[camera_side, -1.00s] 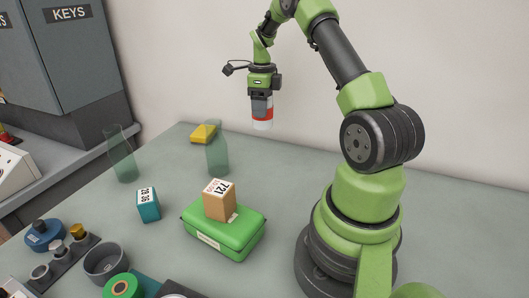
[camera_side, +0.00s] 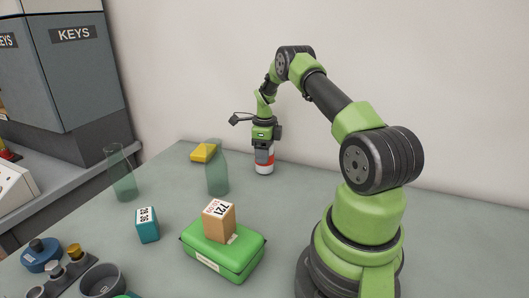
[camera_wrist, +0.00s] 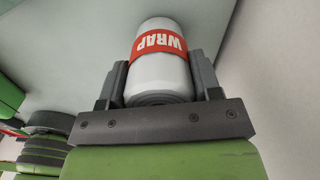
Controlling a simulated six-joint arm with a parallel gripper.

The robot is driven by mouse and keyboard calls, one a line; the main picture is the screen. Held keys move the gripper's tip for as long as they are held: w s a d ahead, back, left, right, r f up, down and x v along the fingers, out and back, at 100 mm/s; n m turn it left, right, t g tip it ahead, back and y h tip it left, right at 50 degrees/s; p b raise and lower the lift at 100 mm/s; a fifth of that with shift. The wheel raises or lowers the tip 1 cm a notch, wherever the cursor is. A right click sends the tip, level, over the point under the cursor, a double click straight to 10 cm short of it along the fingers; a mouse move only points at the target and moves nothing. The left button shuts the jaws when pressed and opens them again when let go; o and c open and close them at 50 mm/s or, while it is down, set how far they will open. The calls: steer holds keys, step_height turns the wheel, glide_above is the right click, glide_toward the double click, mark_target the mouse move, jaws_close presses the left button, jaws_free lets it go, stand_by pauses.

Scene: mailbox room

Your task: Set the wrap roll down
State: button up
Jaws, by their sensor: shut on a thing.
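The wrap roll (camera_side: 265,167) is a white cylinder with a red band, upright near the wall at the back of the table. In the wrist view the roll (camera_wrist: 158,62) shows "WRAP" on its band. My gripper (camera_side: 264,156) points down and is shut on the roll, one finger on each side; the gripper also shows in the wrist view (camera_wrist: 160,72). The roll's lower end is at or just above the table top (camera_side: 330,195); I cannot tell whether it touches.
A clear green bottle (camera_side: 217,175) stands left of the roll, with a yellow block (camera_side: 203,152) behind it. A green case (camera_side: 224,252) carries a brown box (camera_side: 219,222) nearer the camera. A teal box (camera_side: 147,226) and glass (camera_side: 121,175) stand left. Table right of the roll is clear.

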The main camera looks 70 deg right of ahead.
steer(key=shift+f, duration=0.2)
steer(key=o, duration=0.9)
steer(key=shift+r, duration=0.1)
